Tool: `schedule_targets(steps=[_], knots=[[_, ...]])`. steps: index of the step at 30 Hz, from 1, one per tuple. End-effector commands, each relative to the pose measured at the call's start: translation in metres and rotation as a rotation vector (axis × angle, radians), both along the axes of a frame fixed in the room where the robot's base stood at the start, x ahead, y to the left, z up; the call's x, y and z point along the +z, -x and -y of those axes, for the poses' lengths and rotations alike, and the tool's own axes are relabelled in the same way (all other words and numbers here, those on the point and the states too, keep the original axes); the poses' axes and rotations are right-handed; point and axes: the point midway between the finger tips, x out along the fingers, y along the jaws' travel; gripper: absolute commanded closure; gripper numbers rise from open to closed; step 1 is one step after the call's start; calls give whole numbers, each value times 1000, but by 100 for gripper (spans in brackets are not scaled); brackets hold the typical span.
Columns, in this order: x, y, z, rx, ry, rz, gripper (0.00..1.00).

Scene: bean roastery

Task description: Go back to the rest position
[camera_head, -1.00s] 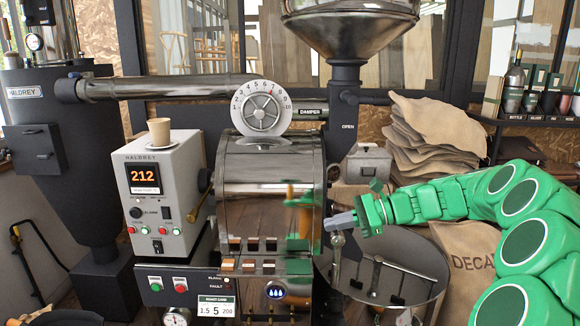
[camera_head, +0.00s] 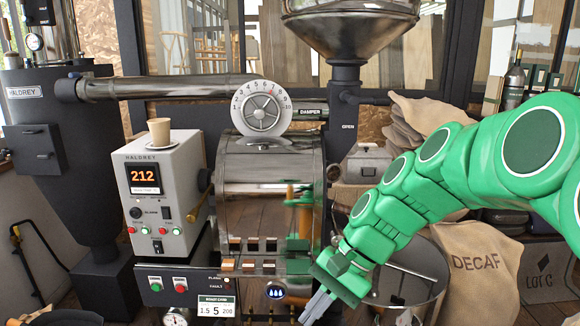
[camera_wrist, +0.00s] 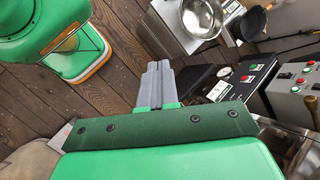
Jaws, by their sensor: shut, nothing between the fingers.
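My gripper (camera_head: 318,308) is in the head view at the lower middle, in front of the roaster's right side. Its grey fingers are together, empty, and point down and to the left. In the wrist view the closed fingers (camera_wrist: 153,85) extend over the wooden floor, with nothing between them. My green arm reaches in from the right and hides part of the cooling tray and the sacks behind it.
The roaster drum (camera_head: 265,200) stands left of my gripper, beside the grey control box (camera_head: 165,195) with a paper cup (camera_head: 159,131) on top. The round cooling tray (camera_head: 415,270) is close behind my arm. A decaf sack (camera_head: 478,262) stands at right. The wrist view shows a metal bowl (camera_wrist: 203,17).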

Motion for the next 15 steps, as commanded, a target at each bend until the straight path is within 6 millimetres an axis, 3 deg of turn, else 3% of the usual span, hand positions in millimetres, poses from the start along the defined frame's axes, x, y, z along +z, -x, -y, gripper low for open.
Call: schedule_targets(steps=[15], knots=[[-33,111,50,281,301,150,100]])
